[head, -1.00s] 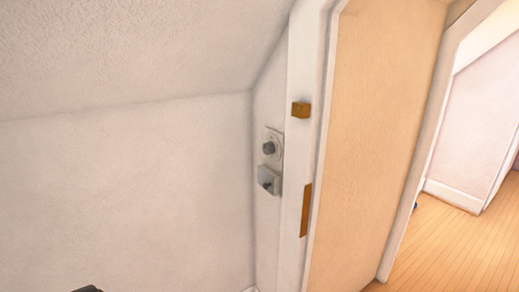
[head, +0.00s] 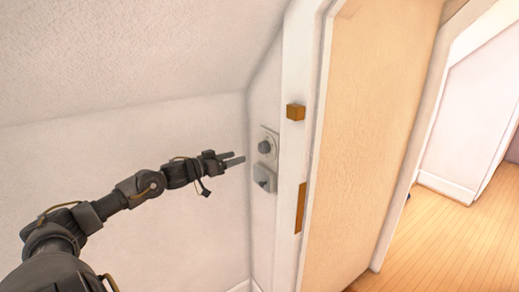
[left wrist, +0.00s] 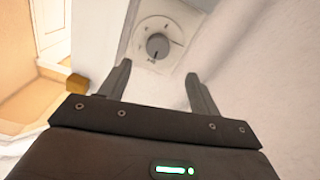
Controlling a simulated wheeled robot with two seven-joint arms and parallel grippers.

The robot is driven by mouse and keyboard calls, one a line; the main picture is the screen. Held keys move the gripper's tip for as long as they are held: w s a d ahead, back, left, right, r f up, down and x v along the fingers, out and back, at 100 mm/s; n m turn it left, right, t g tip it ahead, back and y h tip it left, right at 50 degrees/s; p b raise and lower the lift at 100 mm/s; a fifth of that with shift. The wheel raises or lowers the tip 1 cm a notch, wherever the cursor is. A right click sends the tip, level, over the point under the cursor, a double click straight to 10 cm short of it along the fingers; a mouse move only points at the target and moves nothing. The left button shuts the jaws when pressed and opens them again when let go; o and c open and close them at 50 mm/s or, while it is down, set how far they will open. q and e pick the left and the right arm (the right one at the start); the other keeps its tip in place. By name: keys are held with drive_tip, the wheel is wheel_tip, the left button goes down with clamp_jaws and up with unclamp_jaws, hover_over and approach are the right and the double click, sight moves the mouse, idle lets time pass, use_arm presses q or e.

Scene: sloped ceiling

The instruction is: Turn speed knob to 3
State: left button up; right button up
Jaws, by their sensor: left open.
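The speed knob (head: 264,147) is a round grey knob on a pale square plate on the narrow wall beside the door frame. In the left wrist view the knob (left wrist: 157,46) sits on a white dial plate with small dark marks around it; the numbers are too small to read. My left gripper (head: 239,158) is open and empty, a short way left of the knob and apart from it. In the left wrist view its two fingers (left wrist: 158,68) stand apart, with the knob seen beyond and between them. My right gripper is not in view.
A second pale box with a small grey part (head: 264,180) is mounted just below the knob. A wooden block (head: 296,112) and a wooden strip (head: 300,207) are on the white door frame (head: 287,250). The ceiling (head: 150,50) slopes low above my arm.

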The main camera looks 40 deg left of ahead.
sight(261, 149)
use_arm(q)
drive_tip(key=shift+w+d+r, duration=0.1)
drive_tip(key=shift+w+r, duration=0.05)
drive_tip(key=shift+r, duration=0.1)
drive_tip(key=p+x, duration=0.2)
drive_tip(key=x, duration=0.6)
drive_tip(key=shift+w+d+p, duration=0.15)
drive_tip(key=shift+w+p, duration=0.15)
drive_tip(key=shift+w, duration=0.05)
drive_tip(key=shift+x, duration=0.9)
drive_tip(key=shift+f, duration=0.15)
drive_tip(key=shift+c, duration=0.3)
drive_tip(key=c, duration=0.9)
